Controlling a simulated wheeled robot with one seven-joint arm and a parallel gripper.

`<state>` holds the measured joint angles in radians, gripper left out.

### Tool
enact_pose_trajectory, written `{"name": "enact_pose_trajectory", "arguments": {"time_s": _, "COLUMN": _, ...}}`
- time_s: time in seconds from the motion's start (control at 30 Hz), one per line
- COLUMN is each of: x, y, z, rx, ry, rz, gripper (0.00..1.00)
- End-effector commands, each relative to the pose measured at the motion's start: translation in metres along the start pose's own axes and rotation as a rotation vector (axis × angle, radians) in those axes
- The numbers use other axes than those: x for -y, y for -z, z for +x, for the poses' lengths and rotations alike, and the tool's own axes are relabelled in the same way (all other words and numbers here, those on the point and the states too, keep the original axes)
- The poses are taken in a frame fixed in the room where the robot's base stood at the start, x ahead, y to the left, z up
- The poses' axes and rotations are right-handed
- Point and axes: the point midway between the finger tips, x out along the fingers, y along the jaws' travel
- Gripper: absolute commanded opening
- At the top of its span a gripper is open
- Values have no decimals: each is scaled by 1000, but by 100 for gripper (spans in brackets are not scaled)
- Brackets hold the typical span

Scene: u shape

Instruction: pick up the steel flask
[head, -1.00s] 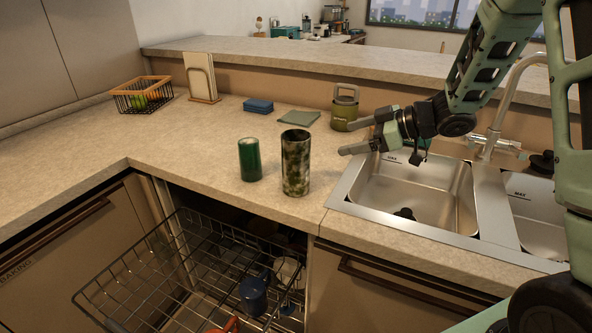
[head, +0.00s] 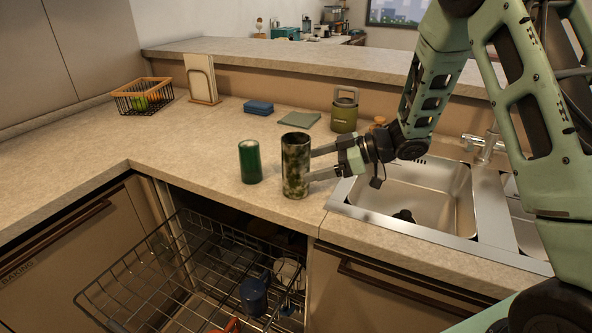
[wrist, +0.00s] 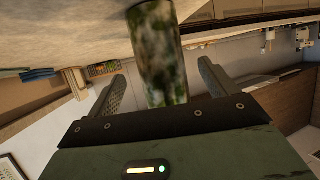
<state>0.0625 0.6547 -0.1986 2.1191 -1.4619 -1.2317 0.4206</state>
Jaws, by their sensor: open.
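A tall cylinder with a mottled green, dark and pale pattern, which I take to be the steel flask (head: 296,165), stands upright on the counter near its front edge. My gripper (head: 311,164) is open and level, at the flask's right side in the head view, its fingertips beside the flask. In the wrist view the flask (wrist: 158,50) shows between my two spread fingers (wrist: 162,77), and the gripper body hides one end of it. I cannot tell whether a finger touches it.
A shorter green cylinder (head: 250,162) stands close to the flask's left. An olive canister with a handle (head: 344,112), a green cloth (head: 299,121) and a blue sponge (head: 258,107) lie behind. The sink (head: 415,195) is right. An open dishwasher rack (head: 180,275) is below the edge.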

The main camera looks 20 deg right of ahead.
Motion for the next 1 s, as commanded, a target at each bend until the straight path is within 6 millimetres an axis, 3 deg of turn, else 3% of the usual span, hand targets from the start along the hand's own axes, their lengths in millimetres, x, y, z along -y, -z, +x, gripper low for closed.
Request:
{"name": "enact_pose_trajectory", "arguments": {"time_s": 0.17, "x": 1, "y": 0, "z": 13, "rx": 1, "ry": 3, "rz": 0, "gripper": 85}}
{"name": "enact_pose_trajectory", "arguments": {"time_s": 0.43, "x": 1, "y": 0, "z": 50, "rx": 0, "ry": 2, "rz": -1, "gripper": 85}}
{"name": "enact_pose_trajectory", "arguments": {"time_s": 0.73, "x": 1, "y": -1, "z": 56, "rx": 0, "ry": -1, "rz": 0, "gripper": 85}}
{"name": "enact_pose_trajectory", "arguments": {"time_s": 0.77, "x": 1, "y": -1, "z": 56, "rx": 0, "ry": -1, "rz": 0, "gripper": 82}}
{"name": "enact_pose_trajectory", "arguments": {"time_s": 0.9, "x": 1, "y": -1, "z": 56, "rx": 0, "ry": -1, "rz": 0, "gripper": 43}}
{"name": "enact_pose_trajectory", "arguments": {"time_s": 1.0, "x": 1, "y": 0, "z": 56, "rx": -2, "ry": -1, "rz": -1, "gripper": 22}}
